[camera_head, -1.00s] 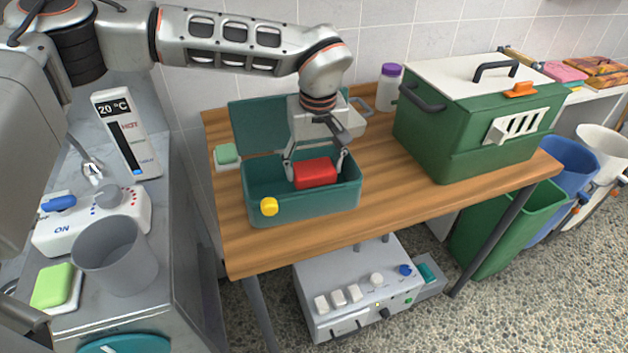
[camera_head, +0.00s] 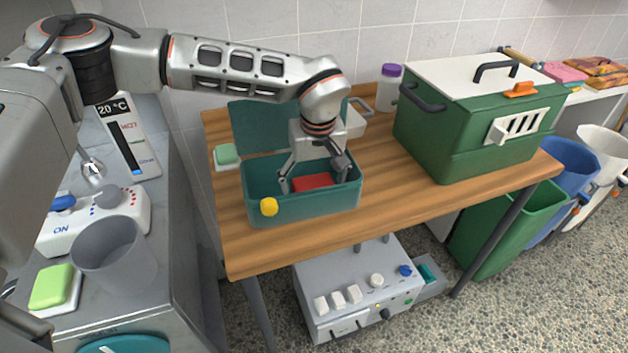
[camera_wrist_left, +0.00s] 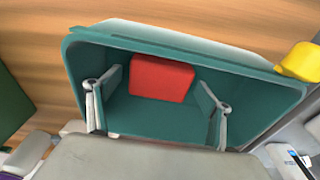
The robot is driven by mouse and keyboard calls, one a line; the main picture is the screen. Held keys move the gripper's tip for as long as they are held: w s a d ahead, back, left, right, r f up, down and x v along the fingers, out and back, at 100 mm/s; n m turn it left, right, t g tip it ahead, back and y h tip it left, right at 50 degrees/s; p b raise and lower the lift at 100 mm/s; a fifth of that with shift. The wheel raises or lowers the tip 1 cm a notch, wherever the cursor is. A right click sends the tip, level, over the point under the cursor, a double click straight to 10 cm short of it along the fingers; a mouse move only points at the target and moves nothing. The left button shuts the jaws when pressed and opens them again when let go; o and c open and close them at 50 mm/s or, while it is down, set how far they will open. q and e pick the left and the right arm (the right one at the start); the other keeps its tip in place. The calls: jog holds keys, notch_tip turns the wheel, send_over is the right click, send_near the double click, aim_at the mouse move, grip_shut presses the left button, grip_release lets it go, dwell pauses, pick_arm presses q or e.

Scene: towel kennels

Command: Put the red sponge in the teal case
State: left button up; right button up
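The red sponge (camera_head: 312,181) lies inside the open teal case (camera_head: 300,208) on the wooden table, low behind its front wall. The case lid (camera_head: 262,125) stands up at the back. My left gripper (camera_head: 314,176) reaches down into the case above the sponge, with its fingers spread. In the left wrist view the sponge (camera_wrist_left: 162,78) rests in the case (camera_wrist_left: 150,118) with a gap on each side, between the open fingers (camera_wrist_left: 160,88). The front wall hides the sponge's lower part in the head view. My right gripper is not in view.
A yellow knob (camera_head: 269,206) is on the case's front. A green box with a white lid (camera_head: 478,120) stands to the right, and a purple-capped jar (camera_head: 388,92) behind. A light green sponge (camera_head: 227,154) lies on a dish left of the case. Bare table separates the two boxes.

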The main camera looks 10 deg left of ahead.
pick_arm(q)
jog(key=shift+r, duration=0.15)
jog(key=shift+r, duration=0.25)
notch_tip(320, 180, up, 12)
jog(key=s+d, duration=0.1)
jog(key=shift+s+f, duration=0.25)
jog(key=shift+s, duration=0.05)
jog(key=shift+p, duration=0.3)
